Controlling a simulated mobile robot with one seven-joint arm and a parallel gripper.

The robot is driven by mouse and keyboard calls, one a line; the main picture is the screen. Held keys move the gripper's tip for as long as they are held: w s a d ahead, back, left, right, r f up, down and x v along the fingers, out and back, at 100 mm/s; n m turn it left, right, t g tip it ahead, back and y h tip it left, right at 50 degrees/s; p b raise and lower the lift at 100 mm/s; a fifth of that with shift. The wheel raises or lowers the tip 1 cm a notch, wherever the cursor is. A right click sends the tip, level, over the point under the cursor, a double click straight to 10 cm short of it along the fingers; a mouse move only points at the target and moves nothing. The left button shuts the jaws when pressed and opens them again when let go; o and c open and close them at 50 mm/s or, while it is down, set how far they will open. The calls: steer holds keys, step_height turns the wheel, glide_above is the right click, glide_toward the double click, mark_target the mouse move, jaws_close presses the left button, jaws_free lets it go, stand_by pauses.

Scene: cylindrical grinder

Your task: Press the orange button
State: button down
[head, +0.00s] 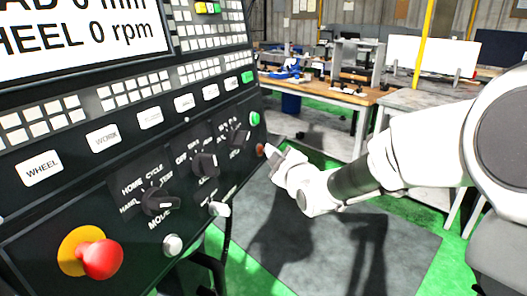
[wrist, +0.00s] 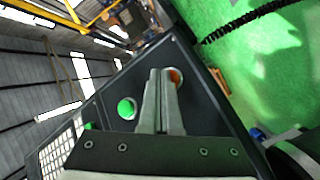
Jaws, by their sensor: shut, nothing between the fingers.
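The orange button (head: 261,149) is a small round button at the right edge of the black control panel, below a green button (head: 254,118). My gripper (head: 270,151) is shut and empty, with its fingertips just right of the orange button in the head view. In the wrist view the gripper fingertips (wrist: 160,75) lie together and point at the panel. The orange button (wrist: 176,77) shows just right of the tips there and is partly hidden by them. I cannot tell whether the tips touch it. The green button (wrist: 126,109) is left of the fingers.
The panel also carries a red mushroom button (head: 102,259) on a yellow base, black rotary knobs (head: 205,164) and white keys. A wooden workbench (head: 335,94) stands behind. The floor right of the panel is open beneath my arm.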

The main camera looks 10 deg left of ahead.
steer(key=shift+s+d+r, duration=0.15)
steer(key=shift+s+d, duration=0.1)
steer(key=shift+d, duration=0.45)
steer(key=shift+s+d+r+p, duration=0.15)
steer(key=shift+s+d+p, duration=0.15)
steer(key=shift+d, duration=0.5)
steer(key=shift+s+d+r+p, duration=0.15)
steer(key=shift+d+p, duration=0.1)
steer(key=shift+d, duration=0.55)
steer(key=shift+s+d+r+p, duration=0.15)
steer(key=shift+s+d+p, duration=0.15)
steer(key=shift+d, duration=0.5)
